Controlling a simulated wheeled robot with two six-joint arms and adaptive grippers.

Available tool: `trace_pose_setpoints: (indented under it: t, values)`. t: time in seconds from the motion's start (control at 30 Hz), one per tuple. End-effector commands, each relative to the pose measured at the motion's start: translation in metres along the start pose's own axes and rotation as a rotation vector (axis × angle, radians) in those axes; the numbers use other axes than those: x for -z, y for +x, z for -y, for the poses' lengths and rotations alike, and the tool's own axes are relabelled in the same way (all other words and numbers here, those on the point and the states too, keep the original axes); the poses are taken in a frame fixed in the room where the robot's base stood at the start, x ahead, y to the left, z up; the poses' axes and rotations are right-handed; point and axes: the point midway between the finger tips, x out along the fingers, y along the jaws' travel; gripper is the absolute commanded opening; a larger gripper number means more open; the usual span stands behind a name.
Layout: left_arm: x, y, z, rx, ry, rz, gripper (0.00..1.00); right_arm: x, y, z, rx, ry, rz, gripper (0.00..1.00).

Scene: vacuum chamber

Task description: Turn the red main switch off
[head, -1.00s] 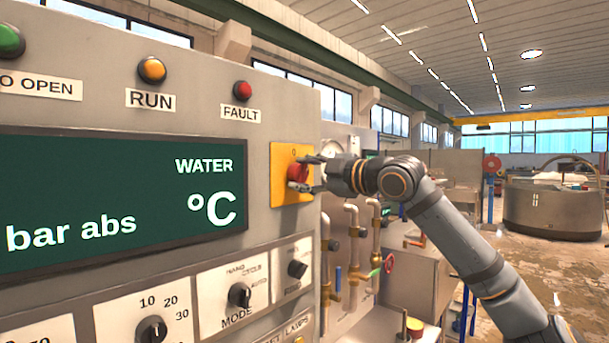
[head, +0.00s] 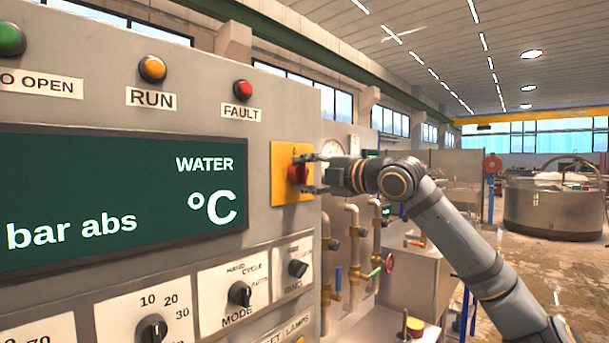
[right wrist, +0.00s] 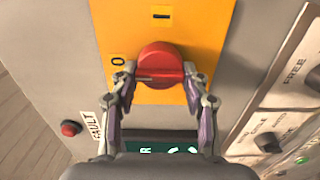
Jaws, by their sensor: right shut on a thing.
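The red main switch (head: 298,174) is a round knob with a raised grip bar on a yellow plate (head: 283,192), at the right edge of the grey panel. My right gripper (head: 312,174) is shut on it, with one finger above and one below. In the right wrist view the switch (right wrist: 160,60) sits between the fingertips (right wrist: 160,76), which hold the bar's two ends. The bar lies across that picture, roughly in line with the O mark (right wrist: 117,61) at left; the I mark (right wrist: 162,15) is at top. My left gripper is not in view.
The FAULT lamp (head: 243,89) and a dark green display (head: 120,200) are left of the switch. The MODE knob (head: 240,293) and other selectors are below. Pipes with valves (head: 352,250) stand right of the panel.

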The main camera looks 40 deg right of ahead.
Motion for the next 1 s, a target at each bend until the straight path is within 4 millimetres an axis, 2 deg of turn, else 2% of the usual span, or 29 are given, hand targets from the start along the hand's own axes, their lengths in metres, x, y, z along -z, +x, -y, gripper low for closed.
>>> trace_pose_setpoints:
  t: [0.27,0.3,0.47,0.8,1.0]
  values:
    - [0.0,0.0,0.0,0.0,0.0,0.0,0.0,0.001,0.0,0.001,0.004,-0.004,-0.001,0.15]
    - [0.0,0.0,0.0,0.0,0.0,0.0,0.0,0.001,0.0,0.002,0.004,-0.003,-0.001,0.47]
    - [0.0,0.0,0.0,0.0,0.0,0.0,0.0,0.001,0.0,0.001,0.003,-0.003,-0.001,0.69]
    - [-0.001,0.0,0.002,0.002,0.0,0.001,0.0,0.0,0.0,0.0,0.0,0.0,0.0,0.69]
    - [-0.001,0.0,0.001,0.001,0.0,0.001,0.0,-0.004,-0.002,-0.011,-0.013,0.005,0.002,0.69]
